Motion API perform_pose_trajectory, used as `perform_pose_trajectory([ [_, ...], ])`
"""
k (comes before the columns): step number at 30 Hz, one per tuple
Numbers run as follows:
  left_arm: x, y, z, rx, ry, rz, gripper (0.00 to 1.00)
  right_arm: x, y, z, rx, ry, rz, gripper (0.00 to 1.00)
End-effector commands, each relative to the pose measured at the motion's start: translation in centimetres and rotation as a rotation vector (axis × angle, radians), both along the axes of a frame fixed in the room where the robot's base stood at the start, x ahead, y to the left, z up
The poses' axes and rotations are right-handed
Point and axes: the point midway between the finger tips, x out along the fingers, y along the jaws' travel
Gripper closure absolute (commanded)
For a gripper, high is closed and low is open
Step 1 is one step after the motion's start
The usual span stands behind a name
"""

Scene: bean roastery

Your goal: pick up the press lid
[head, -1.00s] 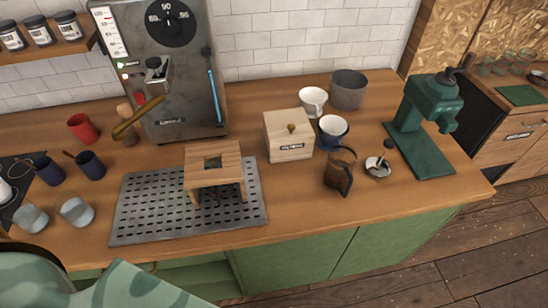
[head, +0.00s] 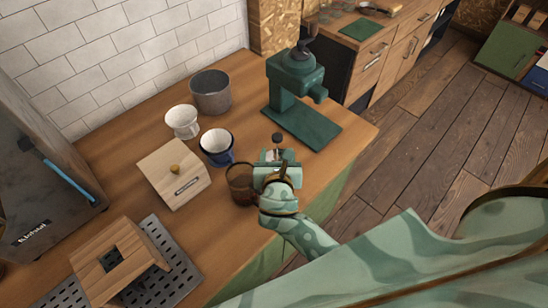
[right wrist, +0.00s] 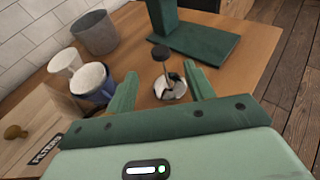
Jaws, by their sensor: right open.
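The press lid stands upright on the wooden counter (head: 130,138), with a dark knob (head: 277,138) on a thin rod. Its round metal disc (right wrist: 172,91) shows in the right wrist view; in the head view my gripper largely hides it. My right gripper (head: 277,157) is open and empty. In the right wrist view its two fingers (right wrist: 163,88) appear on either side of the lid, with the lid beyond the tips. I cannot tell any contact. The brown glass press (head: 240,184) stands just left of the gripper. My left gripper is not in view.
A blue cup (head: 217,148), a white dripper (head: 183,122) and a grey canister (head: 210,92) stand to the left. The wooden filter box (head: 172,178) is farther left. A green grinder (head: 295,85) stands behind the lid. The counter's front edge is close.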

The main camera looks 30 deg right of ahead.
Motion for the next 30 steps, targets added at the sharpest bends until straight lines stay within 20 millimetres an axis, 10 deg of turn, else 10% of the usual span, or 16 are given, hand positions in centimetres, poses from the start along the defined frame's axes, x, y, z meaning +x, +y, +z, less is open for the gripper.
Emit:
perform_pose_trajectory([
  [18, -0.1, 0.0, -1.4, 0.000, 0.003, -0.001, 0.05, 7.5, -3.6, -3.2, 0.002, 0.001, 0.001, 0.47],
  [27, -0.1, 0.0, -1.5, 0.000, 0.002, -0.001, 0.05, 8.2, -4.0, -3.4, 0.004, 0.002, 0.001, 0.47],
  [30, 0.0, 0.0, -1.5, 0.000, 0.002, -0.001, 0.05, 8.2, -4.0, -3.4, 0.004, 0.002, 0.001, 0.69],
])
